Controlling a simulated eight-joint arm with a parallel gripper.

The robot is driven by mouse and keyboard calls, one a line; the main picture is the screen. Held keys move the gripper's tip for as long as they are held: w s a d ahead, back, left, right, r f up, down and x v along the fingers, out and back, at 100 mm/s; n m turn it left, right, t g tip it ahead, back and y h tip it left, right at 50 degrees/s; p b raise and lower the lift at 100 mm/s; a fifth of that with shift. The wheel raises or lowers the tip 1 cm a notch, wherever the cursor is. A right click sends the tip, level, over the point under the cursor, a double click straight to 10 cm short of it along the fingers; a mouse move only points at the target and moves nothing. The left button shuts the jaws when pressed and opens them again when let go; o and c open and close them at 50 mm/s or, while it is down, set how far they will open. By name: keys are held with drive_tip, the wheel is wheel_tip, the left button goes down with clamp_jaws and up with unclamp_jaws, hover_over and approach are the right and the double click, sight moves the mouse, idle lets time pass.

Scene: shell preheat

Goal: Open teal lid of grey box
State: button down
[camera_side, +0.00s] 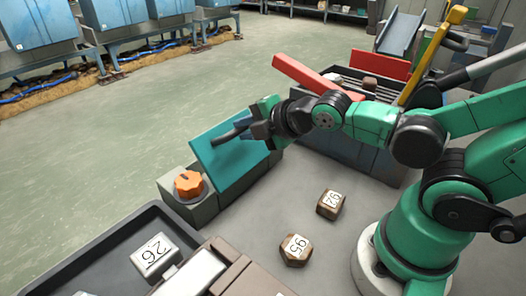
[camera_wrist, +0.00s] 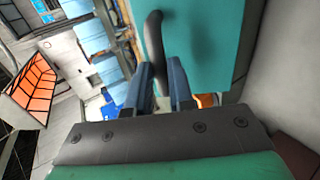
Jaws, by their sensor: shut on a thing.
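The grey box (camera_side: 203,213) stands on the worktop, with an orange knob (camera_side: 188,184) on its near left end. Its teal lid (camera_side: 232,165) looks tilted up from the box, with its face slanting; how far it is raised is hard to tell. A dark bar handle (camera_side: 229,136) sticks out from the lid. My gripper (camera_side: 252,130) is at the handle, shut on it. In the wrist view, the two blue-grey fingers (camera_wrist: 163,85) are on either side of the handle's end (camera_wrist: 154,40), in front of the lid (camera_wrist: 205,40).
Two brown hexagonal blocks, marked 92 (camera_side: 330,204) and 95 (camera_side: 294,250), lie right of the box. A black tray (camera_side: 75,255) holds a pale block marked 26 (camera_side: 155,257). A dark crate (camera_side: 350,150) with a red lid (camera_side: 308,75) stands behind my arm.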

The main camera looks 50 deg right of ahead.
drive_tip(key=c, duration=0.8)
unclamp_jaws()
drive_tip(key=shift+s+f, duration=0.15)
wheel_tip(320, 180, up, 20)
drive_tip(key=shift+r, duration=0.1)
